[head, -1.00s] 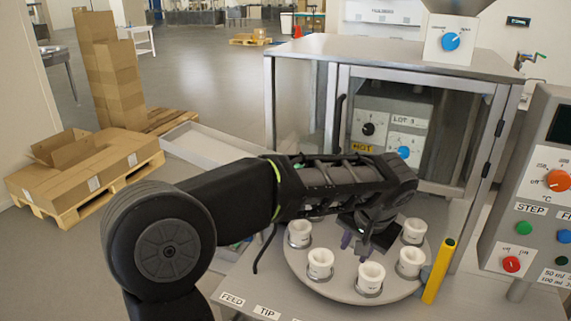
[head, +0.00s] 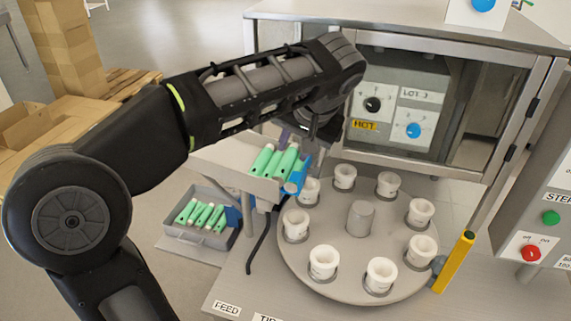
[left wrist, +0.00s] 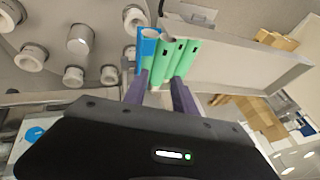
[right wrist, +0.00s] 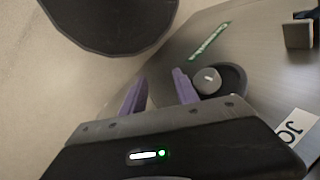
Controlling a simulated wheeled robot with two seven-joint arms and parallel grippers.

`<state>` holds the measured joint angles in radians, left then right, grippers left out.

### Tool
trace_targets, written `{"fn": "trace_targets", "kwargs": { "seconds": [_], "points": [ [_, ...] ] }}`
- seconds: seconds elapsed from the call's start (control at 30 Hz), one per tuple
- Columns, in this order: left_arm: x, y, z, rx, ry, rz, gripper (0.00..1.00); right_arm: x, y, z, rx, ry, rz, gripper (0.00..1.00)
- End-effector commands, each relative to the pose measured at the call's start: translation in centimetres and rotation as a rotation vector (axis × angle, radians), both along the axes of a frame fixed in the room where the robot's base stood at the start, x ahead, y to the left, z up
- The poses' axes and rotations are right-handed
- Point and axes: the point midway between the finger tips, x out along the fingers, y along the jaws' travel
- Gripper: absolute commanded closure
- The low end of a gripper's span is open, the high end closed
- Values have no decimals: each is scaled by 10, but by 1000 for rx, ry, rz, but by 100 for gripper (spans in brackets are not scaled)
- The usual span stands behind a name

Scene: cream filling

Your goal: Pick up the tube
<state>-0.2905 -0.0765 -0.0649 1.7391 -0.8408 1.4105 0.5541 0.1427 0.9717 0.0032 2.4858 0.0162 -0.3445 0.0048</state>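Several green tubes (head: 268,160) lie side by side in a grey feed tray (head: 232,160), with a blue tube-like piece (head: 297,176) at their right end. In the left wrist view the green tubes (left wrist: 179,60) and the blue piece (left wrist: 148,45) show just beyond my left fingertips. My left gripper (left wrist: 160,92) is open, with its purple fingers apart and pointing at the tubes. I cannot tell whether it touches them. My right gripper (right wrist: 160,88) is open and empty in its wrist view; it is outside the head view.
A round turntable (head: 333,272) with several white cups stands right of the tray, close to my left gripper. A grey bin (head: 195,238) with more green tubes is below. A yellow post (head: 455,262) and a glass-fronted cabinet (head: 470,60) bound the right and back.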

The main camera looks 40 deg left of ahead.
Motion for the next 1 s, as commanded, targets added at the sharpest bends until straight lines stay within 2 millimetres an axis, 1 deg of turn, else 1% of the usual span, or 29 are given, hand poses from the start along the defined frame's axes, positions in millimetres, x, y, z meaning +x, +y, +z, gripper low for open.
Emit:
{"fn": "trace_targets", "kwargs": {
  "seconds": [0.03, 0.13, 0.5, 0.57, 0.7, 0.73, 0.8, 0.9, 1.0],
  "points": [
    [2, 2, -11, 0, 0, 1, 67, 0, 1, -11, 2, -3, 0, 64],
    [4, 5, -18, 0, 1, 0, 67, 0, 2, -20, 4, -6, 1, 64],
    [5, 8, -17, 0, 1, -1, 67, 1, 3, -20, 6, -9, 1, 64],
    [6, 9, -20, 0, 1, 0, 67, 1, 3, -22, 6, -9, 1, 64],
    [11, 16, -35, 0, 2, 1, 67, 2, 3, -34, 8, -13, 2, 64],
    [12, 18, -32, 0, 3, 0, 67, 2, 3, -25, 8, -12, 2, 64],
    [16, 24, -39, 1, 4, 1, 67, 1, 3, -18, 6, -10, 2, 64],
    [20, 29, -54, 0, 6, 1, 67, 1, 3, -18, 6, -9, 1, 64],
    [21, 31, -64, -2, 10, 1, 67, 1, 3, -18, 6, -8, 2, 64]
  ]
}}
